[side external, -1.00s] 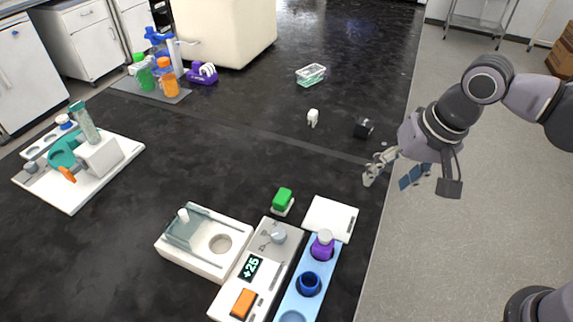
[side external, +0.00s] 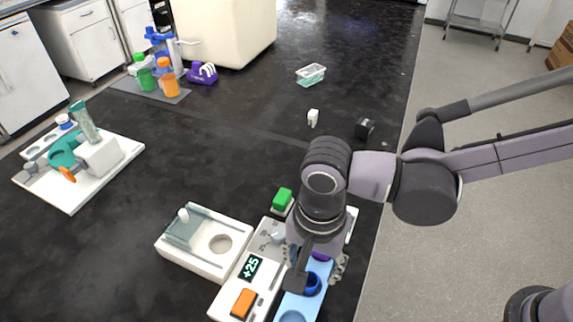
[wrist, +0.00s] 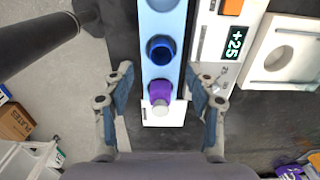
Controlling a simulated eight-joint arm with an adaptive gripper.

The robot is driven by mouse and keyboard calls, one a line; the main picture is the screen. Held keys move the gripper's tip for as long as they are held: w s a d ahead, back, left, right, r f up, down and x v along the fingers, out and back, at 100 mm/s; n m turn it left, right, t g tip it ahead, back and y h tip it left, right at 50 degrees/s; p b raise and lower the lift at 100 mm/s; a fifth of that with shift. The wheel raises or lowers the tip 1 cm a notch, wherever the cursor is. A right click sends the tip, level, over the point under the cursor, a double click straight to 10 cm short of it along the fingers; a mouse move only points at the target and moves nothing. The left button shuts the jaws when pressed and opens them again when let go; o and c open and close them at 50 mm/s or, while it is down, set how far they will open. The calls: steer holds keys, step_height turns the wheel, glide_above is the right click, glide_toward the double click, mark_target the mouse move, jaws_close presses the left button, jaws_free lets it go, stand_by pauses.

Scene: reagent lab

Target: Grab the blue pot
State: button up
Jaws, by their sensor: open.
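The blue pot (side external: 312,286) is a small round dark-blue container sitting in the light-blue rack. In the wrist view the pot (wrist: 160,48) shows its open top, beyond my fingertips. My gripper (side external: 313,266) is over the rack, pointing down, open and empty. In the wrist view my gripper's (wrist: 160,78) two fingers are spread on either side of the rack. A purple bottle with a pale cap (wrist: 160,92) stands in the rack beside the pot, between the fingers in that view. In the side view my gripper mostly hides this bottle.
The light-blue rack (side external: 295,305) adjoins a white device with a +25 display (side external: 250,268). Left of it is a white unit with a round well (side external: 190,262). A green block (side external: 282,199) is behind.

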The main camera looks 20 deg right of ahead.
mark_target(310, 277)
steer(key=shift+w+f, duration=0.2)
steer(key=shift+f, duration=2.95)
steer(key=c, duration=1.1)
